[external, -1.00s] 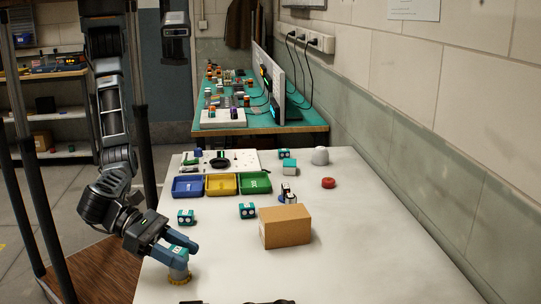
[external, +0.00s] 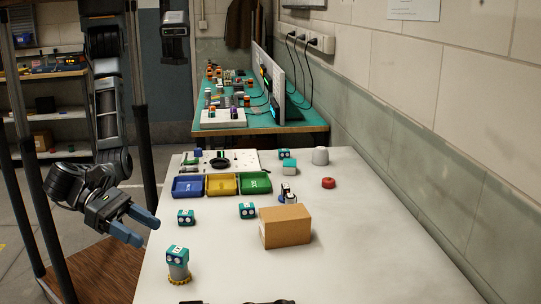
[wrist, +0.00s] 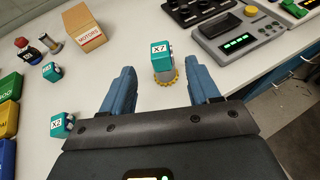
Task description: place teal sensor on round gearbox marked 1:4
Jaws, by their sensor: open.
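A teal sensor (external: 177,254), marked X7 in the wrist view (wrist: 159,50), sits on top of a round grey gearbox (external: 179,271) with a yellow toothed ring at its foot. The gearbox stands upright near the bench's left front edge. I cannot read a 1:4 mark on it. My gripper (external: 146,232) is open and empty, up and to the left of the sensor, apart from it. In the wrist view the gearbox (wrist: 166,76) shows beyond and between the open fingers.
Other teal sensors stand on the bench (external: 350,270), one at left (external: 186,217) and one in the middle (external: 248,210). A cardboard box (external: 285,227) is right of them. Blue, yellow and green trays (external: 188,187) lie behind. A red round part (external: 328,183) is farther right.

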